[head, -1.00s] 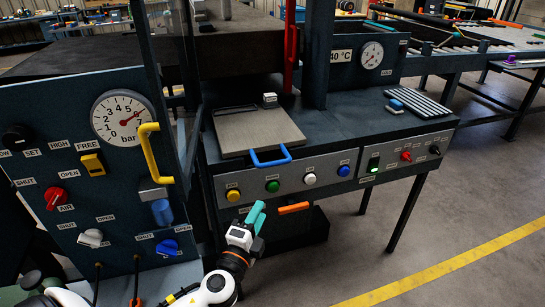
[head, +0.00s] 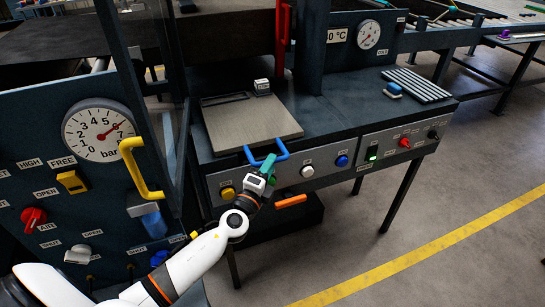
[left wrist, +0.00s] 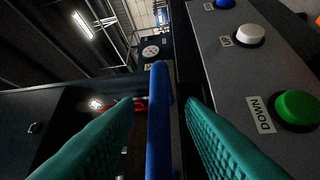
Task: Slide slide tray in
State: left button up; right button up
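The slide tray (head: 250,125) is a flat grey plate on the dark press table, its front edge at the table's front. A blue bar handle (head: 283,148) stands out from that edge. My left gripper (head: 269,163) is at the handle, with teal fingers. In the left wrist view the blue handle (left wrist: 159,125) stands between the two teal fingers, with a gap showing on each side, so the gripper is open around it. My right gripper is not in view.
Yellow (head: 227,193), white (head: 307,171) and blue (head: 342,161) buttons line the panel below the tray. A green button (left wrist: 297,108) labelled DOWN is close to my fingers. A yellow handle (head: 141,170) stands at left. A small white-topped block (head: 261,86) sits behind the tray.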

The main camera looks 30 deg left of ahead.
pick_arm(q)
jog(key=shift+w+r, duration=0.2)
jog(key=shift+w, duration=1.05)
jog(key=c, duration=0.8)
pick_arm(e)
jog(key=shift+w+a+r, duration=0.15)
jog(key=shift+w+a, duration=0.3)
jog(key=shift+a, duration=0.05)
pick_arm(q)
jog(key=shift+a, duration=0.1)
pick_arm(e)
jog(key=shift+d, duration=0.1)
